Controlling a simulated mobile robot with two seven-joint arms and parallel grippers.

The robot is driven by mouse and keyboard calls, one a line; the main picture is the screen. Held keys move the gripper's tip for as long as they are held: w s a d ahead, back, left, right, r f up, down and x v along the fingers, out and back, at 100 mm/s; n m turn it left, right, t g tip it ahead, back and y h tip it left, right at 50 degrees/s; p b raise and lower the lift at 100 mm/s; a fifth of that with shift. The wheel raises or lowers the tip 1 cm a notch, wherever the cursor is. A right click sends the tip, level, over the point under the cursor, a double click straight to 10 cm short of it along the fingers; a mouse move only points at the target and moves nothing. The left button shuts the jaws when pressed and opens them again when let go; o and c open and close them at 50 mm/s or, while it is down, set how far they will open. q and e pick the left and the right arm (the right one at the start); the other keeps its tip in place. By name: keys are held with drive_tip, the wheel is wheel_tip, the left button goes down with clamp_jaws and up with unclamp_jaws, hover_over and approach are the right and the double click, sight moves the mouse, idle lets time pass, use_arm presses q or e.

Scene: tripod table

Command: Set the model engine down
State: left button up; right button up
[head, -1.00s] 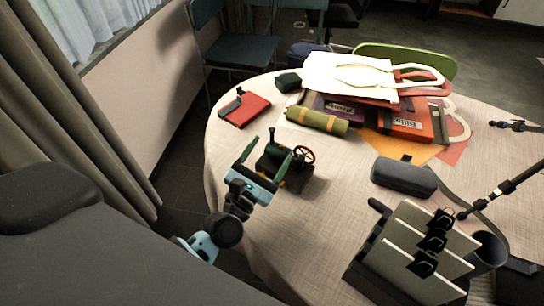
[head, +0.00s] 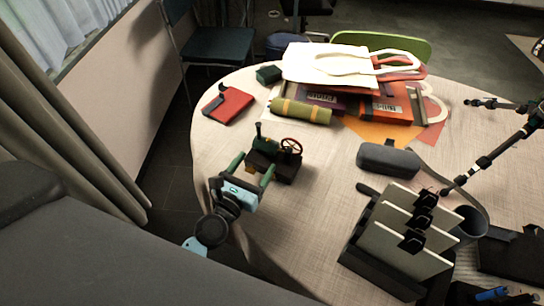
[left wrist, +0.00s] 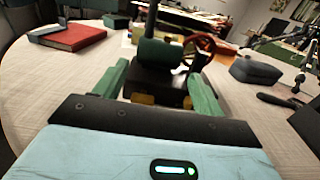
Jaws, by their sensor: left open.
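The model engine (head: 273,160) stands upright on the round table near its left edge. It has a dark base, a green boiler with a chimney, and a red wheel on its right. My left gripper (head: 252,172) is open, with green fingers just in front of the engine. In the left wrist view the engine (left wrist: 160,80) shows beyond and between the spread fingers (left wrist: 160,95). The fingers look clear of the boiler; whether they touch the base I cannot tell. My right gripper is not in view.
The cloth-covered table (head: 320,215) has free room right of the engine. A red book (head: 228,106), an olive roll (head: 301,111) and stacked bags (head: 345,68) lie behind. A dark case (head: 388,158), a file rack (head: 400,245) and a tripod (head: 490,155) stand to the right.

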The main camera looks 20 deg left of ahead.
sight(262, 150)
use_arm(q)
drive_tip(key=w, duration=0.4)
drive_tip(key=shift+w+d+r+p, duration=0.15)
drive_tip(key=shift+w+r+p, duration=0.05)
drive_tip(key=shift+p, duration=0.15)
drive_tip(key=shift+w, duration=0.3)
drive_tip(key=c, duration=1.4)
drive_tip(key=shift+r, duration=0.15)
clamp_jaws()
drive_tip(key=shift+r, duration=0.1)
